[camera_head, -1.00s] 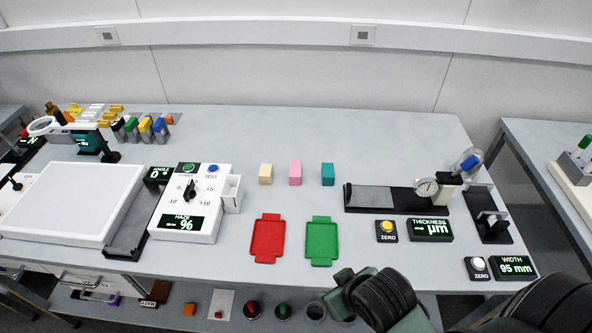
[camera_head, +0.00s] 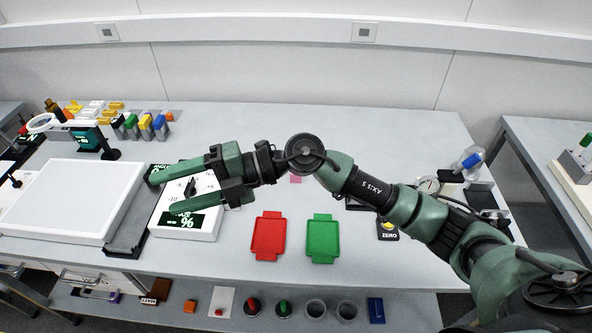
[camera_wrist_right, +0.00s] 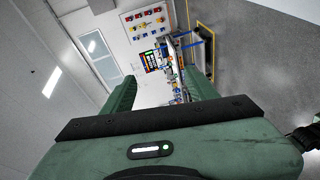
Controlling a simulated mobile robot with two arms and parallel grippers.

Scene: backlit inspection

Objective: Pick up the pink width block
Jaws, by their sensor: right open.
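The pink width block (camera_head: 295,179) is almost wholly hidden behind my right arm in the head view; only a small pink patch shows below the wrist joint. My right gripper (camera_head: 160,193) reaches across to the left and points left over the white haze meter (camera_head: 205,233), well left of the block. Its two fingers are spread apart with nothing between them. In the right wrist view the open fingers (camera_wrist_right: 160,92) frame a distant wall and bench, and no pink block shows there. My left gripper is not in view.
A red tray (camera_head: 268,238) and a green tray (camera_head: 322,240) lie on the bench in front of the arm. A white light panel (camera_head: 70,200) lies at the left. My arm covers part of the thickness gauge (camera_head: 428,185) at the right.

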